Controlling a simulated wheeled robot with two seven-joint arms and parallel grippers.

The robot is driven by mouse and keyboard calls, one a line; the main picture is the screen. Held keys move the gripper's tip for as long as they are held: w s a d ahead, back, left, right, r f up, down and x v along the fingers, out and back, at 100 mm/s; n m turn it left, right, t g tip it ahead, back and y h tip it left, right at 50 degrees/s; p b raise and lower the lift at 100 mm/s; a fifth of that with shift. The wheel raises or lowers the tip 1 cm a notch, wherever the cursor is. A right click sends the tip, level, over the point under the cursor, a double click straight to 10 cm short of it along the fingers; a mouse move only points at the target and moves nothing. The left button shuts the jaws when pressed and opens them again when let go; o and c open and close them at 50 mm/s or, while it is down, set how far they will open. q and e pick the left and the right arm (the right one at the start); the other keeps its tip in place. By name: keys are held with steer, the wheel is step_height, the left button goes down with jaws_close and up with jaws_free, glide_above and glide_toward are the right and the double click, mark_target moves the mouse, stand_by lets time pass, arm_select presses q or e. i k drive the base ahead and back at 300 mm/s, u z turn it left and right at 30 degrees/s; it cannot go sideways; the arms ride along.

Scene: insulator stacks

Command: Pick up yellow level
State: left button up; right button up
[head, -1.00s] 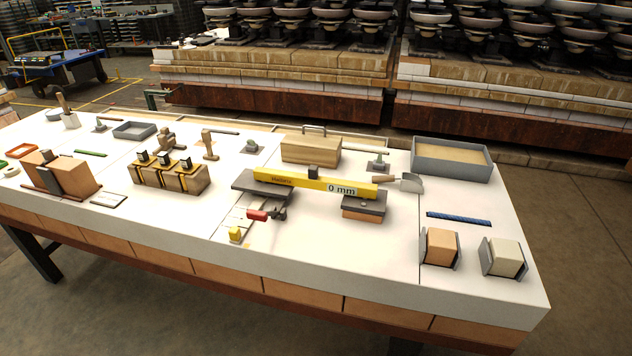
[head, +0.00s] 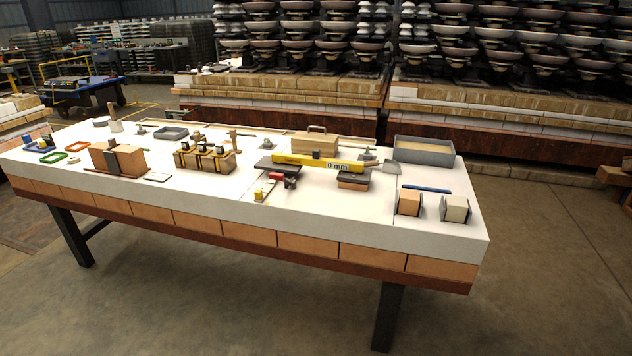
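The yellow level (head: 315,162) lies on the white-topped table, right of its middle. It is a long bar with a white "0 mm" label near its right end and a small dark block at its middle. Its left part rests on a dark plate (head: 264,169) and its right part on a dark-topped brick block (head: 353,181), so it bridges the gap between them. Neither of my grippers is in view.
A red-handled tool (head: 278,177) lies just in front of the level. A wooden box with a handle (head: 315,143) stands behind it, and a trowel (head: 388,166) lies at its right. A grey sand tray (head: 424,152) stands at the back right. The floor before the table is clear.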

mark_target(315, 160)
steer(key=u, duration=1.2)
steer(key=i, duration=1.5)
steer(key=z, duration=0.05)
